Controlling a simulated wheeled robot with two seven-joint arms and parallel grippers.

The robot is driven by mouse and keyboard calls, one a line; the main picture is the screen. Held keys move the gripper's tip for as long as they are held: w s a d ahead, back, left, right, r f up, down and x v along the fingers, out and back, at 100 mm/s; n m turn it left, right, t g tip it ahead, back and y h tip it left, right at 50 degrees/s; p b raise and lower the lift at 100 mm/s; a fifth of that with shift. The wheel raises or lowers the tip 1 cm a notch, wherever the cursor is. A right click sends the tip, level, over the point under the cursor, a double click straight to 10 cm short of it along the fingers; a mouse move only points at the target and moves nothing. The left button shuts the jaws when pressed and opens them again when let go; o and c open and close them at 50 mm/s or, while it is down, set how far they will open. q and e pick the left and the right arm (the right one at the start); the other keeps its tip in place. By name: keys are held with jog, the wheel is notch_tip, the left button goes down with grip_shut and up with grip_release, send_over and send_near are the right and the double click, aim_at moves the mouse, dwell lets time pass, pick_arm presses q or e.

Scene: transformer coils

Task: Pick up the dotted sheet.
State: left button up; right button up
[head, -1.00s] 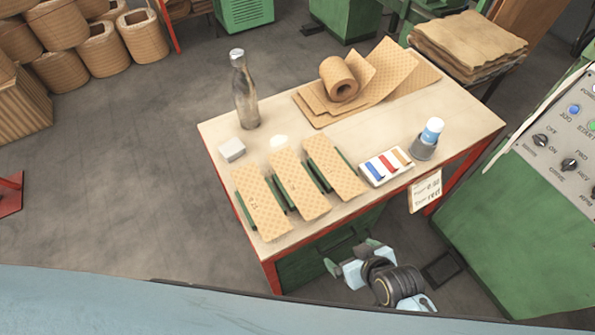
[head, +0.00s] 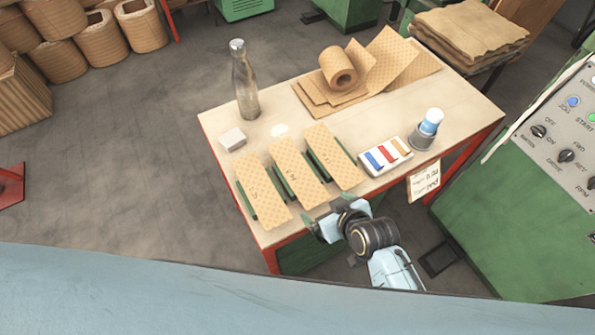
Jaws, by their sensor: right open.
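Three tan patterned sheets lie side by side on green supports at the front of the table: a left sheet (head: 263,193), a middle sheet (head: 299,173) and a right sheet (head: 332,157). All carry a fine pattern; at this size I cannot surely tell which one is dotted. My right gripper (head: 325,215) is open and empty at the table's front edge, just in front of the middle and right sheets. My left gripper is not in view.
A metal bottle (head: 244,85) and a white block (head: 232,139) stand at left. A tray of colored strips (head: 384,156) and a blue-white can (head: 431,122) are at right. A tan roll (head: 338,68) lies on larger sheets behind. A green control cabinet (head: 520,195) stands at right.

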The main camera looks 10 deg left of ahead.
jog(key=shift+d+b+x, duration=0.15)
jog(key=shift+b+x, duration=0.05)
jog(key=shift+x, duration=1.1)
jog(key=shift+d+b+x, duration=0.1)
jog(key=shift+b+x, duration=0.1)
jog(key=shift+x, duration=1.05)
jog(key=shift+f, duration=0.1)
jog(key=shift+c, duration=0.2)
jog(key=c, duration=1.3)
jog(key=shift+o, duration=0.2)
